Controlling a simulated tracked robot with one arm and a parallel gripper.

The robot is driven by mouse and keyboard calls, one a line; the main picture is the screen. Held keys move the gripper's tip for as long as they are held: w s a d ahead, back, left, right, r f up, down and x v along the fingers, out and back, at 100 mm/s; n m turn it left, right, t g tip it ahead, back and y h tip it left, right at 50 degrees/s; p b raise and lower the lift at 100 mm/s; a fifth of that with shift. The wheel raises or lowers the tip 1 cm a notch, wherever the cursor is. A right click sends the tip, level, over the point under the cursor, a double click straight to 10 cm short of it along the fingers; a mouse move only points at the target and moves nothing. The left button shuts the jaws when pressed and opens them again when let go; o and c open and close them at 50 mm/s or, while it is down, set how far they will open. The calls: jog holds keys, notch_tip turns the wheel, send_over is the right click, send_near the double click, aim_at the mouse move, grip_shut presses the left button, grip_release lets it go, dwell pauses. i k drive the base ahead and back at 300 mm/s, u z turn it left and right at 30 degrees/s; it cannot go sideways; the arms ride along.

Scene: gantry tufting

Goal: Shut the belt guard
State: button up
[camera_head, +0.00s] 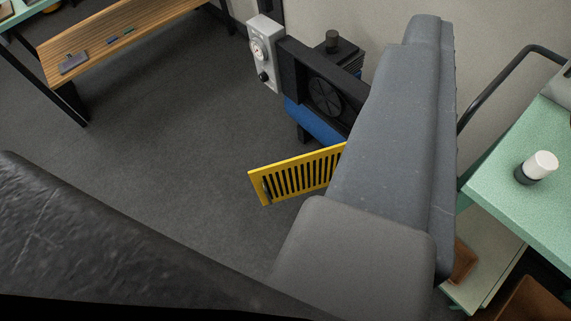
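The belt guard (292,176) is a yellow slatted panel. It stands swung out from the compressor, low in the middle of the view, with a small dark handle near its left end. Its right end is hidden behind my grey arm. The compressor has a blue tank (313,121) and a black frame (290,72) with a round fan-like wheel (325,97) showing uncovered. My gripper is not visible; only large grey and dark arm parts show in front.
A grey control box with a gauge (264,53) stands at the compressor's left. A wooden bench (125,30) is at upper left. A green-topped cart (530,190) with a white-lidded jar (538,167) is at right. The grey floor (170,140) left of the guard is clear.

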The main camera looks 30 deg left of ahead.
aim_at(313, 170)
jog(key=u, duration=0.85)
jog(key=k, duration=1.3)
jog(key=u, duration=0.8)
jog(key=i, duration=1.65)
jog(key=z, duration=0.8)
